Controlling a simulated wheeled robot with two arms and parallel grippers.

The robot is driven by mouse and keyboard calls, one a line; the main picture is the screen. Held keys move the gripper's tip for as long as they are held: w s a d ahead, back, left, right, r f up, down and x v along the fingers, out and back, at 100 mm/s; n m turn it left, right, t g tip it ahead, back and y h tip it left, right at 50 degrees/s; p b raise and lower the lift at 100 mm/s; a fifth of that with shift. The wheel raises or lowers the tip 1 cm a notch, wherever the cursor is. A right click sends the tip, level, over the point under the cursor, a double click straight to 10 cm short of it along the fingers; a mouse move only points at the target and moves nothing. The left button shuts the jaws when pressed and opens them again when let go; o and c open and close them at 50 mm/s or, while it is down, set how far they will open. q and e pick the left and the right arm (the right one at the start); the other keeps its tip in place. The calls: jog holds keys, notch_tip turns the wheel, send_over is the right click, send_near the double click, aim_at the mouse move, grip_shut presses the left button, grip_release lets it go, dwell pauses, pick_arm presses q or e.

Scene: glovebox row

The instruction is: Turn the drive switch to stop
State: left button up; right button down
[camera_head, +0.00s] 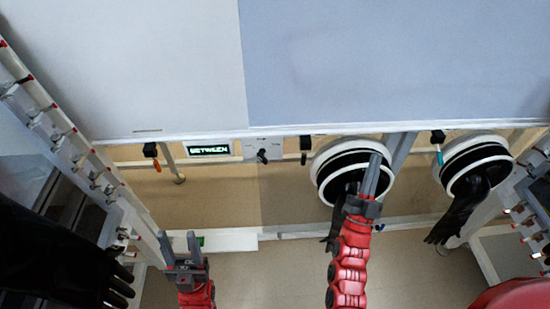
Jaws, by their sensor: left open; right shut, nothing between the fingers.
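The drive switch (262,156) is a small black knob on a pale plate under the front edge of the bench. The dark display (209,149) to its left reads "BETWEEN" in green letters. My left gripper (180,243) is open and empty, low in the picture, to the left of and below the switch. My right gripper (371,176) is shut and empty, in front of the left round glove port, to the right of the switch. Neither gripper touches the switch. The lettering on the switch plate is too small to read.
Two round white glove ports (481,142) sit at the right, with black gloves (460,208) hanging from them. Black clips (305,143) hang along the bench edge. Angled rails with red-tipped pegs stand at left and right. A white beam (230,240) crosses low. Space before the switch is clear.

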jog(key=w+f+g+y, duration=0.2)
jog(key=w, duration=0.2)
jog(key=w+f+m+g+y, duration=0.1)
jog(key=w+f+g+y, duration=0.1)
jog(key=w+f+y, duration=0.1)
jog(key=w+f+g+y+b, duration=0.1)
jog(key=w+f+g+y, duration=0.1)
jog(key=w, duration=0.4)
jog(key=shift+d+f+m+y, duration=0.3)
jog(key=shift+f+y, duration=0.4)
jog(key=shift+f, duration=0.05)
jog(key=a+n+g+y, duration=0.2)
jog(key=a+g+y, duration=0.1)
jog(key=a+y, duration=0.2)
jog(key=n+g+y, duration=0.4)
jog(key=g+y, duration=0.1)
jog(key=y, duration=0.1)
send_near(262, 159)
jog(key=w+d+f, duration=0.1)
jog(key=w+f, duration=0.1)
jog(key=w, duration=0.4)
jog(key=a+f, duration=0.1)
jog(key=a+f+p, duration=0.1)
jog(key=a, duration=0.1)
